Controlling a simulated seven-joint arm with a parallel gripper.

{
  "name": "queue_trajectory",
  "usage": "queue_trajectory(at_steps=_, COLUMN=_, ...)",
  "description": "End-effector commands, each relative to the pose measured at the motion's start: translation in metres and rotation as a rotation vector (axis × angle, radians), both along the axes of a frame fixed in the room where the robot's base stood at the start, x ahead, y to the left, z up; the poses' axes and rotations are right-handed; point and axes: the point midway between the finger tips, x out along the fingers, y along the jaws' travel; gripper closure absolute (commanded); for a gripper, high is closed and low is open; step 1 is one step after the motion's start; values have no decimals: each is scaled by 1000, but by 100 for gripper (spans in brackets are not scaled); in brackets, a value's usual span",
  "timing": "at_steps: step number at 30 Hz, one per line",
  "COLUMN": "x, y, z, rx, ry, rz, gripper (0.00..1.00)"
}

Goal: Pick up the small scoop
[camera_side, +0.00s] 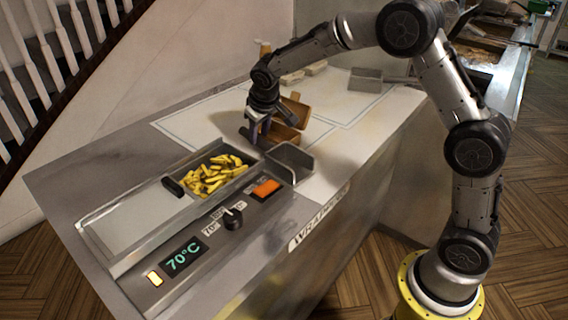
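A grey metal scoop-like piece with raised sides (290,160) sits at the right end of the fries tray. A similar grey metal piece (366,82) lies farther back on the counter. I cannot tell which one is the small scoop. My gripper (255,135) points down just left of an open brown box (287,126), above and behind the nearer metal piece. Its fingers look apart, with nothing clearly between them. Whether it touches the box is unclear at this size.
A sunken tray of yellow fries (212,176) has a black handle (173,187) at its left edge. A flat metal panel (130,222) lies left of it. A control strip with a 70°C display (184,257) runs along the front. The counter's back left is clear.

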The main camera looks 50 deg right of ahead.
Motion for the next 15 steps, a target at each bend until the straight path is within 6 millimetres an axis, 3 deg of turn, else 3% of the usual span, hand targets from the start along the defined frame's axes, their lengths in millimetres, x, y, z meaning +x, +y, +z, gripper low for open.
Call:
queue_trajectory(at_steps=6, x=13, y=-6, z=-29, rx=-1, ry=2, rz=-1, gripper=61)
queue_trajectory(at_steps=15, x=16, y=-8, z=-37, rx=0, ry=-1, rz=0, gripper=61)
